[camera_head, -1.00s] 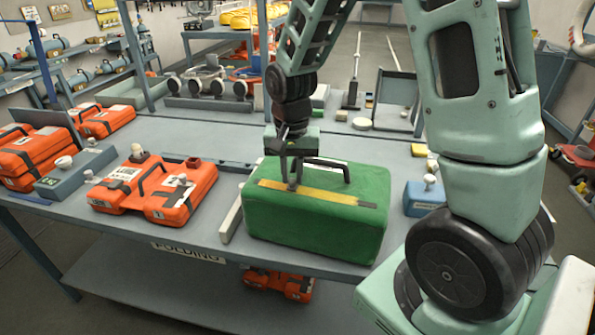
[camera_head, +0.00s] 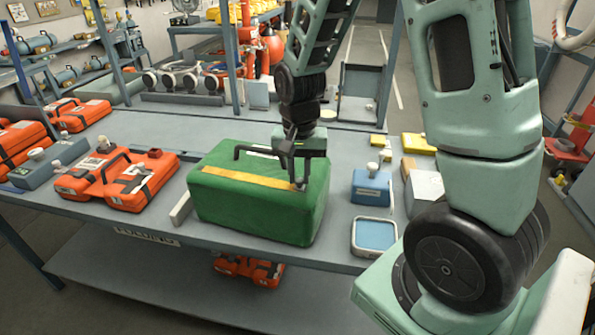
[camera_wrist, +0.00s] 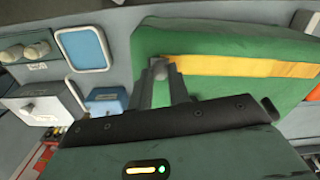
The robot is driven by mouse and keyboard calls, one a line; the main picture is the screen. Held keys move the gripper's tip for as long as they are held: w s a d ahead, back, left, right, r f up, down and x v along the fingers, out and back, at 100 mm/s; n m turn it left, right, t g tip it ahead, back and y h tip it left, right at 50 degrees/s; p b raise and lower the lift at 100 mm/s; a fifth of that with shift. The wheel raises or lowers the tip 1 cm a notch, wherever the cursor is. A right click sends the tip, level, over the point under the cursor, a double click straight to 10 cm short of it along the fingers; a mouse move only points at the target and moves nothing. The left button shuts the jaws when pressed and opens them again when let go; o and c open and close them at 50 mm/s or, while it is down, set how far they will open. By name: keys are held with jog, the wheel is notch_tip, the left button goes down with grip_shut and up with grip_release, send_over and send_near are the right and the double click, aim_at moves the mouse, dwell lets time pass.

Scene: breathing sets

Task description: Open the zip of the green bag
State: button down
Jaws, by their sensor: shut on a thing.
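The green bag (camera_head: 258,210) stands on the table with a black handle and a yellow zip strip (camera_head: 245,179) along its top. My gripper (camera_head: 299,184) points down at the right end of the strip, right of the handle. In the wrist view my gripper (camera_wrist: 160,76) is shut on the small grey zip pull (camera_wrist: 158,68), at the end of the yellow strip (camera_wrist: 240,66). The fingers partly hide the pull. The yellow shows all along the strip left of my gripper in the head view. The green bag also fills the upper right of the wrist view (camera_wrist: 230,38).
An orange case (camera_head: 115,182) lies left of the bag. A blue box (camera_head: 371,188) and a blue-topped tray (camera_head: 374,251) sit to its right. A low grey divider (camera_head: 181,210) stands at its left side. More orange cases (camera_head: 80,115) lie at the far left.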

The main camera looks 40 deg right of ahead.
aim_at(299, 179)
jog(key=c, duration=1.3)
grip_release()
jog(key=shift+r, duration=0.1)
notch_tip(299, 179, up, 17)
jog(key=b, duration=0.1)
jog(key=shift+r, duration=0.15)
jog(key=shift+a, duration=0.1)
